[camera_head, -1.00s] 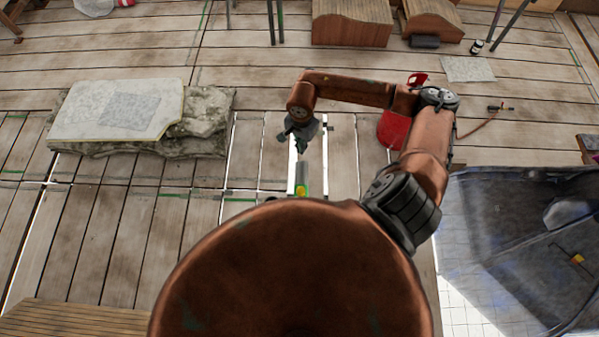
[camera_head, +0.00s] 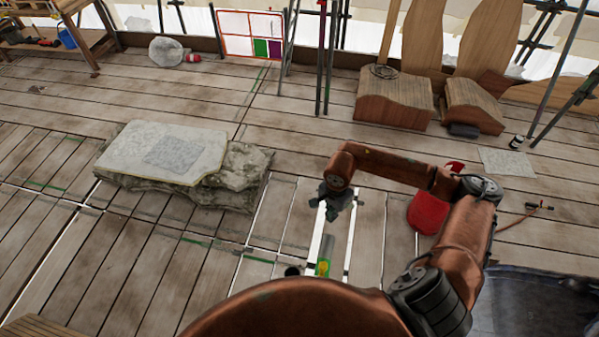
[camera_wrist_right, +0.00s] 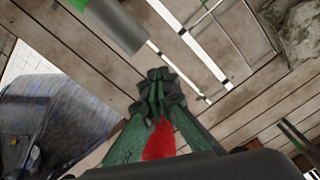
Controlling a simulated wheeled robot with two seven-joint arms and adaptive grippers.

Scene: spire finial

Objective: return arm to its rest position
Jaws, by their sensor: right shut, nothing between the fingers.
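My right arm (camera_head: 462,235) is copper-coloured and reaches forward, bending back to the left at its far end. My right gripper (camera_head: 335,208) hangs at that end, above the plank floor, apart from the stone slab to its left. In the right wrist view the dark green fingers (camera_wrist_right: 157,88) meet at their tips, shut and empty. A red object (camera_wrist_right: 160,142) shows behind the fingers there. My left gripper is in neither view.
A pale slab on rough stone (camera_head: 228,176) lies at left. A red object (camera_head: 428,213) stands beside my right forearm. Wooden blocks (camera_head: 392,104), poles (camera_head: 328,60) and a framed panel (camera_head: 250,36) stand at the back. A dark tarp-like surface (camera_head: 520,300) is at lower right. Open planks lie at left.

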